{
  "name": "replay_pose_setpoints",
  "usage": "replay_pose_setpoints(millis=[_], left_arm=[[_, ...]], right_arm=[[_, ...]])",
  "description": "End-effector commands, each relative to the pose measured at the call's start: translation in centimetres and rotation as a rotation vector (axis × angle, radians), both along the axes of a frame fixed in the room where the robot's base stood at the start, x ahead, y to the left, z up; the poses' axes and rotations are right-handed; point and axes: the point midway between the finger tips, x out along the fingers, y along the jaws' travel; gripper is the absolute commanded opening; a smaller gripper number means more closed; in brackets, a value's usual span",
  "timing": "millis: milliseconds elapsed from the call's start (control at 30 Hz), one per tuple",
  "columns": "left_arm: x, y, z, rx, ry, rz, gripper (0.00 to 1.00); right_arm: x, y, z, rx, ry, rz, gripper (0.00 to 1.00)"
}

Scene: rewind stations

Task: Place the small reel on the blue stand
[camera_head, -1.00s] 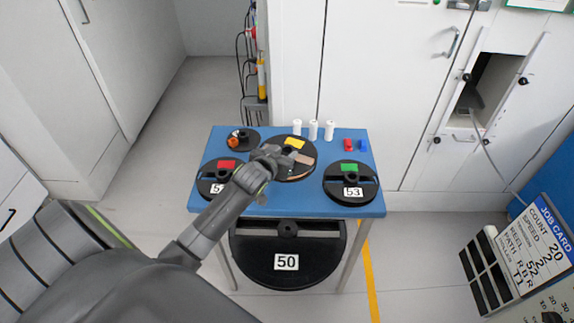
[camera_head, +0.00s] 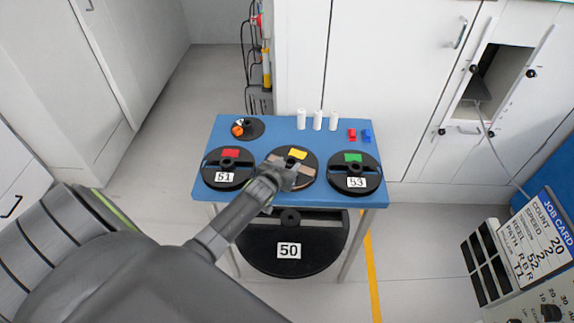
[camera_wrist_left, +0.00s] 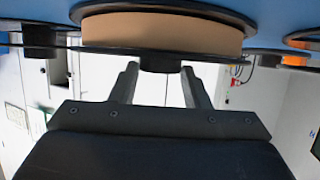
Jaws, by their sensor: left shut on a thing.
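The small reel with a yellow tag (camera_head: 297,154) is black with a tan winding. It is in the middle of the blue-topped stand (camera_head: 285,198), between two other reels. My left gripper (camera_head: 282,177) is at its near side and hides part of its face. I cannot tell if the reel touches the stand. My right gripper is out of view.
Reel 51 (camera_head: 228,168) has a red tag and reel 53 (camera_head: 353,173) a green tag. A small dark disc with an orange part (camera_head: 247,129), white cylinders (camera_head: 317,121) and red and blue pieces are behind.

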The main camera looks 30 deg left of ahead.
Motion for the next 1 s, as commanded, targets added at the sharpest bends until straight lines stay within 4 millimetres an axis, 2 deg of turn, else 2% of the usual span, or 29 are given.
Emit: replay_pose_setpoints(millis=[167,200,333,733,1000], left_arm=[[0.1,0.0,-0.1,0.000,-0.004,-0.001,0.07],[0.0,0.0,-0.1,0.000,0.000,0.000,0.46],[0.0,0.0,-0.1,0.000,0.000,0.000,0.63],[-0.3,0.0,0.2,0.000,-0.001,0.000,0.65],[-3.3,-0.5,1.3,-0.001,0.000,0.000,0.65]], right_arm=[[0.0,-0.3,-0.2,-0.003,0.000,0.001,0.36],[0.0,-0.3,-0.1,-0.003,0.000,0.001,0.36],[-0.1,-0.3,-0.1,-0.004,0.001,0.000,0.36],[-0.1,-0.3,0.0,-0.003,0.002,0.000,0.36],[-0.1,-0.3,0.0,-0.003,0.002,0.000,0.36]])
